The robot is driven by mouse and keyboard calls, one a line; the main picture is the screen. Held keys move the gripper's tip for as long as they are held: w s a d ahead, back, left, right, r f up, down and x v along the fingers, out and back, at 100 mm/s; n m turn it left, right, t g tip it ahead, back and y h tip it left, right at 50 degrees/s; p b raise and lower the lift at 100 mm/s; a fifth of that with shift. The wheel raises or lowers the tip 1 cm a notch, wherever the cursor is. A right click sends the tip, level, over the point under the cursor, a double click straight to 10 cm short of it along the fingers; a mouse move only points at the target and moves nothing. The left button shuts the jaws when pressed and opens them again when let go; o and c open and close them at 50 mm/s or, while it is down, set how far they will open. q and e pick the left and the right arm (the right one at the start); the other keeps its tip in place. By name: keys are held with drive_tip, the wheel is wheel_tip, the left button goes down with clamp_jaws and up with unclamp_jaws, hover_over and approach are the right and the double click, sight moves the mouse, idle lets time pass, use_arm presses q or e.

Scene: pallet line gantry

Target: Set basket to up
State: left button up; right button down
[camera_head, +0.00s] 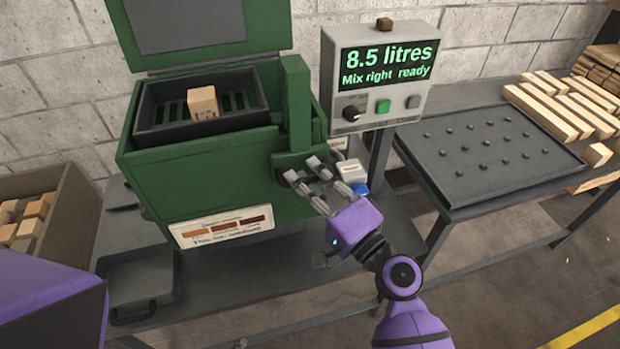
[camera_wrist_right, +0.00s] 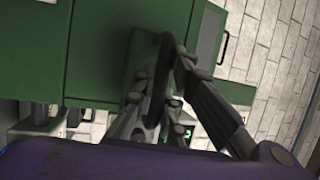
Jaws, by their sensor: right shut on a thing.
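The black basket (camera_head: 208,129) with a slotted floor sits in the top of the green machine (camera_head: 215,185), under its raised lid. A wooden block (camera_head: 203,103) stands in the basket. My right gripper (camera_head: 302,172) is at the machine's right front, beside the upright green post. It is shut on a dark handle or knob (camera_wrist_right: 162,75), which shows between the fingers in the right wrist view; the fingers hide much of it in the head view. My left gripper is not in view; only a purple part of my left arm shows at lower left.
A white item and a blue item are just behind the right gripper. A dark tray table (camera_head: 490,150) with small pegs and wooden slats stands right. A crate of blocks (camera_head: 75,215) stands left.

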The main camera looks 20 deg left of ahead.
drive_tip(key=c, duration=1.9)
unclamp_jaws()
drive_tip(key=shift+r, duration=0.4)
drive_tip(key=shift+o, duration=0.5)
drive_tip(key=shift+f, duration=0.15)
drive_tip(key=v, duration=1.2)
